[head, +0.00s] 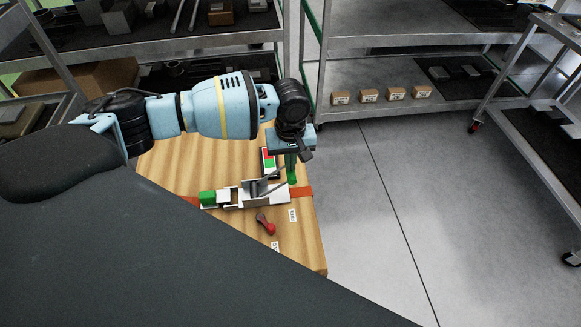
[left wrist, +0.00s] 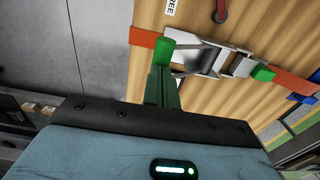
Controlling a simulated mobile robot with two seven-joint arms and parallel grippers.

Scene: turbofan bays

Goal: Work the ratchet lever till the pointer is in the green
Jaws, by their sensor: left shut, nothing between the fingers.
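The ratchet (head: 240,195) is a silver and white metal body on an orange strap on the wooden bench top. Its lever (head: 272,186) slopes up to the right and ends in a green grip (head: 292,180). In the left wrist view the green grip (left wrist: 155,38) lies just beyond my fingertips. My left gripper (head: 291,162) points down at the grip, shut and empty; in its wrist view the fingers (left wrist: 162,82) overlap the grip, and I cannot tell whether they touch. A gauge card (head: 268,160) shows red and green; its pointer is too small to make out. My right gripper is not in view.
A red-handled part (head: 266,224) lies in front of the ratchet, near a white label (head: 292,215). A green block (head: 207,198) is at the ratchet's left end. Shelving (head: 400,55) with small boxes stands behind. The floor to the right is clear.

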